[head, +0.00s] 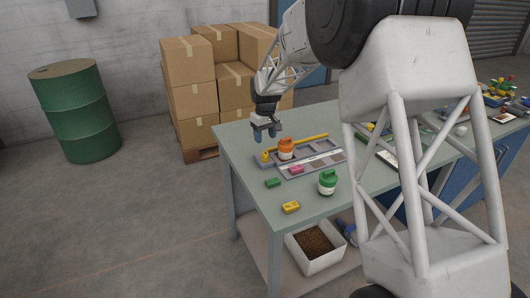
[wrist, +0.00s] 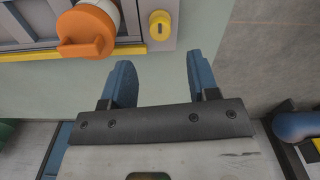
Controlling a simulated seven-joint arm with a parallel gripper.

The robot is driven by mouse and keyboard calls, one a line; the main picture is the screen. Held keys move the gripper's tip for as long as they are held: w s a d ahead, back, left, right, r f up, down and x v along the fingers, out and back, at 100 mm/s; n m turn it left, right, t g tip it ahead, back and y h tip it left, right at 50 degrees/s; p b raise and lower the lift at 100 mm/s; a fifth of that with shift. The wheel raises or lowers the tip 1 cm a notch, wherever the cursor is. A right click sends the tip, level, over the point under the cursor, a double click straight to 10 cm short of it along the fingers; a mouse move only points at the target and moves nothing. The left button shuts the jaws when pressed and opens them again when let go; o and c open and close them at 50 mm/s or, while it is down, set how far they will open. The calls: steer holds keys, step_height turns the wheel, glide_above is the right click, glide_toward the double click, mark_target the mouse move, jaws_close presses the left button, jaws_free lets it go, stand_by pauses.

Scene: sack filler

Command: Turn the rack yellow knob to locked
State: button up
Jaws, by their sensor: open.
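The rack (head: 311,160) is a grey tray with compartments on the green table. Its yellow knob (head: 265,157) sits at the rack's left end. In the wrist view the yellow knob (wrist: 160,33) is round with a dark slot on a grey plate, close to the rack's yellow edge strip. My gripper (head: 266,130) is above the table's far left part, above and behind the knob. In the wrist view my gripper's blue fingers (wrist: 158,75) are apart and empty, and the knob shows beyond their tips without contact.
An orange-capped jar (head: 286,148) stands in the rack beside the knob; its orange cap (wrist: 87,30) is close to my left finger. A green-capped jar (head: 327,182), a green block (head: 273,183) and a yellow block (head: 291,207) are in front. A pink block (head: 297,169) is at the rack.

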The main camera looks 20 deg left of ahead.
mark_target(265, 152)
steer(key=shift+f, duration=3.8)
steer(key=shift+c, duration=0.5)
steer(key=c, duration=0.8)
